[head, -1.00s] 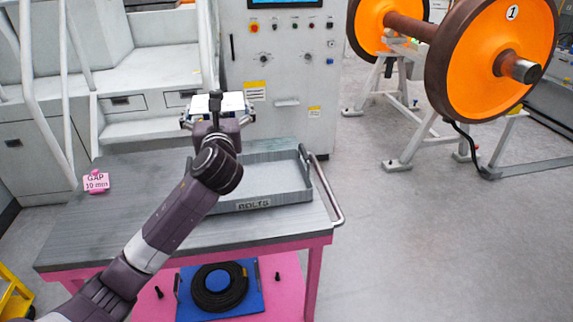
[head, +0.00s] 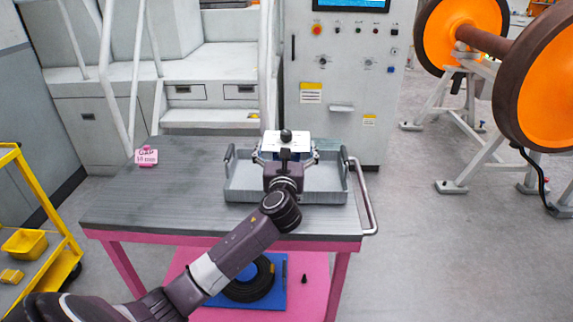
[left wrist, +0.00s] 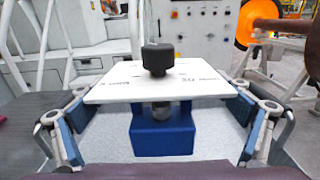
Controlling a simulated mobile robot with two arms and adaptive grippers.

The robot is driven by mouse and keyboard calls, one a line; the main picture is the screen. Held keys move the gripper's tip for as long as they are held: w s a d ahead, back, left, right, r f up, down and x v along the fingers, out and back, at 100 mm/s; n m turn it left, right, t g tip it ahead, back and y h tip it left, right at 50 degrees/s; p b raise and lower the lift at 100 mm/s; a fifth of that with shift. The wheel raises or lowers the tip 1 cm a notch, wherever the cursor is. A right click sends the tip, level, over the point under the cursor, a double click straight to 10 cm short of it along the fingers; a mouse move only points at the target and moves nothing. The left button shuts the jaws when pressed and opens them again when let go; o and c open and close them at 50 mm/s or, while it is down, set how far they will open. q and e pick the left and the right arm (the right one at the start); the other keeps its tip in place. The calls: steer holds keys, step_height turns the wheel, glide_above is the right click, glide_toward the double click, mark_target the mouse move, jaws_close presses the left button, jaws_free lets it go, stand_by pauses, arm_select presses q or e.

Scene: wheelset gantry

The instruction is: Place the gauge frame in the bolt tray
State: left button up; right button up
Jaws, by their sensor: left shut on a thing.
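The gauge frame (head: 272,142) is a white plate with a black knob on top; the left wrist view shows it (left wrist: 110,92) with a blue block under the plate. My left gripper (head: 287,153) is shut on it, with a blue-padded finger at each side edge. The plate looks about level. The grey bolt tray (head: 240,190) stands on the table, and the gripper and frame are over its middle to back part. My wrist hides part of the tray's floor and front. I cannot tell whether the frame touches the tray. My right gripper is not in view.
A pink gap block (head: 146,157) sits at the table's back left. The grey tabletop (head: 170,200) is otherwise clear left of the tray. A metal handle (head: 368,200) runs along the right edge. A control cabinet (head: 340,110) stands behind. A yellow cart (head: 62,270) is at the left.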

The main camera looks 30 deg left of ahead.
arm_select(q)
steer(key=shift+f, duration=0.65)
steer(key=shift+f+b, duration=0.45)
steer(key=shift+f, duration=1.5)
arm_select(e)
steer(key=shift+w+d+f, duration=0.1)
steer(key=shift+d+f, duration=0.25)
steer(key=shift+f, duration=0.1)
arm_select(q)
steer(key=shift+f, duration=0.15)
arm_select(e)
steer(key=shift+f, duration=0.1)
arm_select(q)
steer(key=o, duration=1.2)
steer(key=shift+c, duration=0.2)
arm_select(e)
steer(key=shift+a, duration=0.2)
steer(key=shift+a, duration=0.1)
